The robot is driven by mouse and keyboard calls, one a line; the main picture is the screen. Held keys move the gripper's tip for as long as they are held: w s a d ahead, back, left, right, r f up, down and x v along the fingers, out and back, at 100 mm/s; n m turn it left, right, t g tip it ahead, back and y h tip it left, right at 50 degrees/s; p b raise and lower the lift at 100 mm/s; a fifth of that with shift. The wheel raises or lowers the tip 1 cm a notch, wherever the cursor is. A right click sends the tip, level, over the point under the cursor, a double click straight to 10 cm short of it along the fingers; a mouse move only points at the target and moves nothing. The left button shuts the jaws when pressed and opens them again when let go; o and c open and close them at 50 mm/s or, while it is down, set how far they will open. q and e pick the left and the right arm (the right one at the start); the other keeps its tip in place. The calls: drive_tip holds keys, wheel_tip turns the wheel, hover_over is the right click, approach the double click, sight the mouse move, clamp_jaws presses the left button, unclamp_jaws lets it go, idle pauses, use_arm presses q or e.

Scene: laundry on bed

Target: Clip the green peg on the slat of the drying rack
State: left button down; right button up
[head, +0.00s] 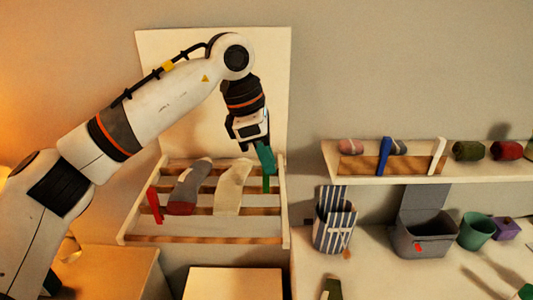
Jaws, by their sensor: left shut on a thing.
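The green peg (266,160) is upright at the right end of the drying rack (285,205). My left gripper (259,142) reaches down from above and is shut on the peg's upper part. The peg's lower end overlaps the rack's upper slats in the head view; I cannot tell whether it is around a slat, touching one or in front of it. A red peg (154,203) sits at the rack's left side. My right gripper is not in view.
A grey-and-red sock (188,187) and a cream cloth (233,187) hang on the rack. A shelf (470,172) at right holds a blue peg (384,155), a white peg (437,155) and rolled bundles. Below stand a striped bag (334,220), a grey box (420,238) and a green cup (474,232).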

use_arm(q)
drive_tip(key=shift+f, duration=0.1)
drive_tip(key=shift+w+f+b, duration=0.2)
drive_tip(key=shift+f+b, duration=0.1)
drive_tip(key=shift+b, duration=0.1)
drive_tip(key=shift+w+f+b, duration=0.1)
drive_tip(key=shift+f+b, duration=0.35)
drive_tip(key=shift+f, duration=0.2)
drive_tip(key=shift+f+b, duration=0.3)
drive_tip(key=shift+f, duration=0.05)
drive_tip(key=shift+f+b, duration=0.5)
drive_tip(key=shift+f, duration=0.15)
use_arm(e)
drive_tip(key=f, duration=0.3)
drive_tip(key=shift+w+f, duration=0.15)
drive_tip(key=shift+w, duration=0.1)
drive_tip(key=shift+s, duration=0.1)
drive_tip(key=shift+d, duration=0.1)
